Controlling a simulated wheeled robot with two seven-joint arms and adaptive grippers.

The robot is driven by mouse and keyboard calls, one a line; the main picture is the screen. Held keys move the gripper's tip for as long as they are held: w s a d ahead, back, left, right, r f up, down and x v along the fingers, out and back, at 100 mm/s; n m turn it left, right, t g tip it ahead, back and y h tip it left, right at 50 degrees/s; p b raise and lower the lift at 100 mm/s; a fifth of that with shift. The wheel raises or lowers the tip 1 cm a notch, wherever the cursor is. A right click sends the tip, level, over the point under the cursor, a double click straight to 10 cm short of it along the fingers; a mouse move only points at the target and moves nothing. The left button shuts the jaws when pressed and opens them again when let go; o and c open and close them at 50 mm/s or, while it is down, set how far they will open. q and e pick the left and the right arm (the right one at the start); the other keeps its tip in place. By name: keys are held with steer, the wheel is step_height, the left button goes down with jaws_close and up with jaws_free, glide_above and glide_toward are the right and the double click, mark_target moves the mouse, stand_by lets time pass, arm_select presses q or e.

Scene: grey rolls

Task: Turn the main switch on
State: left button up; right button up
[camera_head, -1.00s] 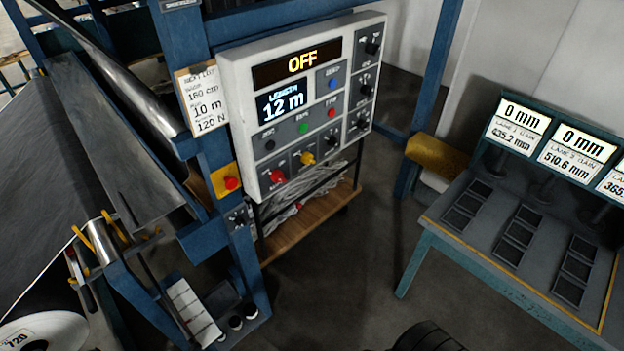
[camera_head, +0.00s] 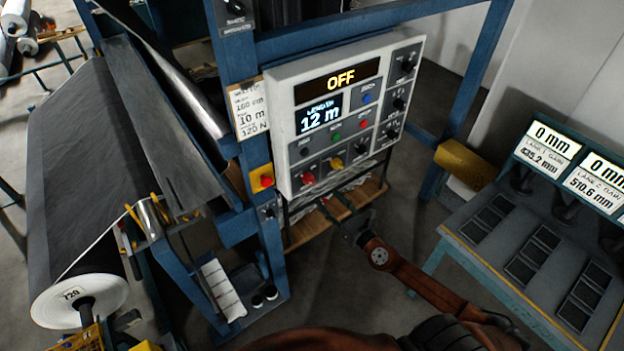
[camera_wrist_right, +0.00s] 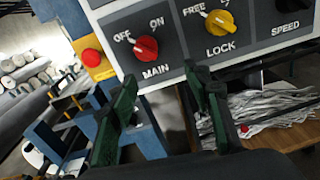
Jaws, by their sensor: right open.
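The main switch is a red rotary knob (camera_wrist_right: 146,47) labelled MAIN, with OFF at its left and ON at its right. In the right wrist view its pointer is turned toward OFF. It also shows low on the white control panel (camera_head: 290,110) in the head view, as a small red knob (camera_head: 307,178). The panel's top display (camera_head: 340,77) reads OFF. My right gripper (camera_wrist_right: 160,85) is open and empty, its green fingers apart just below the knob, not touching it. In the head view the right gripper (camera_head: 338,208) is below the panel's lower edge. My left gripper is not in view.
A yellow LOCK knob (camera_wrist_right: 219,22) is right of the red knob, its pointer toward FREE. A red button on a yellow box (camera_head: 262,179) is at the panel's left. A wooden shelf (camera_head: 300,236) lies below. A bench with gauges (camera_head: 500,235) stands right.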

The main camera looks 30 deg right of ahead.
mark_target(312, 183)
steer(key=shift+n+y, duration=0.3)
steer(key=shift+n, duration=0.3)
steer(key=w, duration=0.2)
steer(key=w+a+r+p, duration=0.1)
steer(key=w, duration=0.2)
steer(key=w+a+r+p, duration=0.1)
steer(key=w, duration=0.1)
steer(key=shift+w, duration=0.3)
